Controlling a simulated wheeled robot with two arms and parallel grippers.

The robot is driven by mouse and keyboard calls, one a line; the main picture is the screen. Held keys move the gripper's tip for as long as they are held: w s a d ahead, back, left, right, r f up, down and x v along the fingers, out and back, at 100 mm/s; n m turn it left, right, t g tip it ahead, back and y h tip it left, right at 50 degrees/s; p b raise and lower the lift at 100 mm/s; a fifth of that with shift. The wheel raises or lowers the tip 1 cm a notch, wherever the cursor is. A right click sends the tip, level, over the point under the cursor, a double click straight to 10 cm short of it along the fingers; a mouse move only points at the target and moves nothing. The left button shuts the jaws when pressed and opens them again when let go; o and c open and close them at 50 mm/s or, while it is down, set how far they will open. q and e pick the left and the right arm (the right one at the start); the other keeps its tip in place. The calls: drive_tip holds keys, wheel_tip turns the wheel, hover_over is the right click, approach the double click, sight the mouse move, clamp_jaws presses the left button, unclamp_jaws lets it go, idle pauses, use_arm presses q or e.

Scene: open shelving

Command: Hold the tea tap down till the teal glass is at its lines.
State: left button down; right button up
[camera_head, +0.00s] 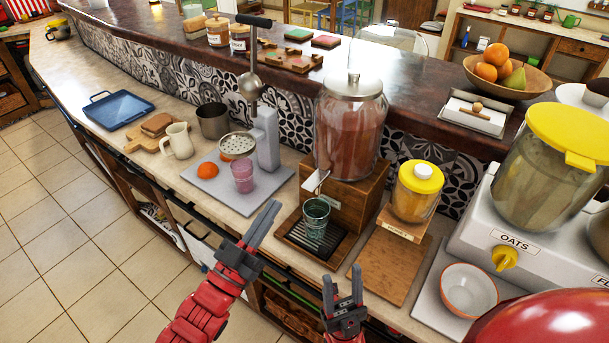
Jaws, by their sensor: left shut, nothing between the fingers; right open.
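The tea dispenser (349,128) is a large glass jar of reddish-brown liquid on a wooden stand. Its tap (319,182) is a pale lever at the stand's front left. The teal glass (315,218) stands upright on the dark slatted drip tray (300,240), below the tap. Its fill level and lines are too small to tell. My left gripper (271,218) is shut and empty, in front and to the left of the glass, apart from it. My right gripper (342,285) is open and empty, in front of the tray and below the glass in the picture.
A jar with a yellow lid (417,190) stands right of the dispenser, behind a wooden board (393,266). A pink glass (243,176) and an orange (208,170) sit on a grey base (215,195) at left. A white bowl (470,291) is at right.

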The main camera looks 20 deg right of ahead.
use_arm(q)
drive_tip(key=shift+s+d+f+g, duration=0.2)
drive_tip(key=shift+d+f+g, duration=0.1)
drive_tip(key=shift+d, duration=0.3)
wheel_tip(320, 180, up, 4)
drive_tip(key=p, duration=0.3)
hover_over(315, 180)
drive_tip(key=s+a, duration=0.2)
drive_tip(key=a, duration=0.1)
drive_tip(key=shift+s+a+f+p, duration=0.1)
drive_tip(key=shift+f+p, duration=0.35)
drive_tip(key=shift+f, duration=0.75)
drive_tip(key=shift+s+f+p, duration=0.1)
drive_tip(key=shift+f+p, duration=0.35)
drive_tip(key=shift+f, duration=0.7)
